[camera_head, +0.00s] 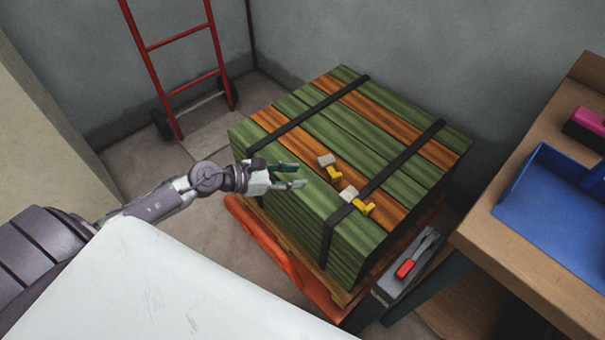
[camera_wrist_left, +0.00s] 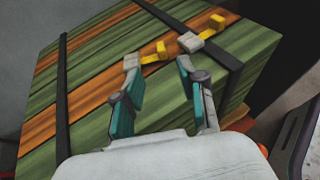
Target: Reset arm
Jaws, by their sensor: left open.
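My left gripper (camera_head: 291,176) reaches in from the left in the head view, over the near left part of a strapped stack of green and orange planks (camera_head: 318,117). In the left wrist view the gripper (camera_wrist_left: 158,70) is open, with nothing between its fingers. Two small white and yellow pieces lie on the stack just beyond the fingertips: one piece (camera_head: 333,173) and another piece (camera_head: 364,208). In the wrist view a finger partly covers the nearer piece, and the other piece (camera_wrist_left: 192,41) lies by the black strap. My right gripper is not in view.
The stack rests on an orange-red pallet truck (camera_head: 262,240). A red hand truck (camera_head: 183,90) stands by the back wall. At right is a wooden bench (camera_head: 475,222) with a blue tray (camera_head: 556,197). A grey box (camera_head: 398,278) with a red-handled tool stands below. A white surface fills the near left.

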